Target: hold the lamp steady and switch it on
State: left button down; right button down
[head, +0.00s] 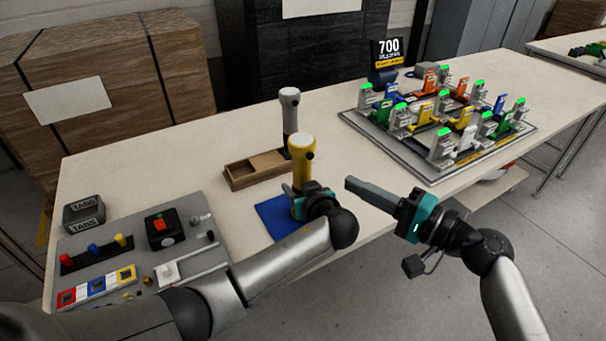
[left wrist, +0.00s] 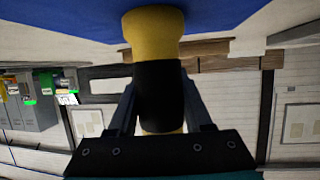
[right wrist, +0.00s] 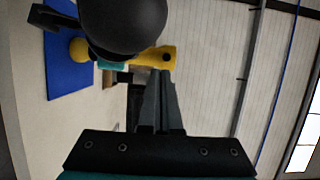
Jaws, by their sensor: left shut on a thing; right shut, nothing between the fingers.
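The yellow lamp (head: 302,147) stands upright on a blue mat (head: 270,210) near the table's front edge. A small dark spot, perhaps its switch, shows on its head. My left gripper (head: 298,190) is shut on the lamp's lower body; in the left wrist view the fingers close on its black band (left wrist: 159,90). My right gripper (head: 350,184) is shut and empty, to the right of the lamp and apart from it. In the right wrist view the lamp (right wrist: 154,57) lies sideways, partly hidden by a dark round arm part.
A grey lamp-like post (head: 290,105) and a wooden tray (head: 240,174) stand behind the lamp. A control panel (head: 200,200) with switches is at left. A board of coloured clamps (head: 425,170) is at right. The table between lamp and board is clear.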

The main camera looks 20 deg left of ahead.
aim_at(310, 156)
notch_tip(310, 156, down, 9)
jog(key=d+n+g+h, duration=0.2)
jog(key=n+h, duration=0.7)
jog(key=n, duration=1.4)
jog(key=w+d+n+t+h, duration=0.2)
jog(key=d+n+t+h, duration=0.3)
jog(key=n, duration=0.7)
notch_tip(310, 156, up, 6)
jog(key=w+n+t+h, duration=0.2)
jog(key=n+t+h, duration=0.15)
jog(key=n, duration=0.35)
jog(key=s+a+r+n+t+y, duration=0.2)
jog(key=s+a+r+n, duration=0.3)
jog(key=s+a, duration=0.35)
jog(key=w+a, duration=0.5)
jog(key=a, duration=0.1)
jog(key=shift+w+a, duration=0.2)
jog(key=shift+a, duration=0.05)
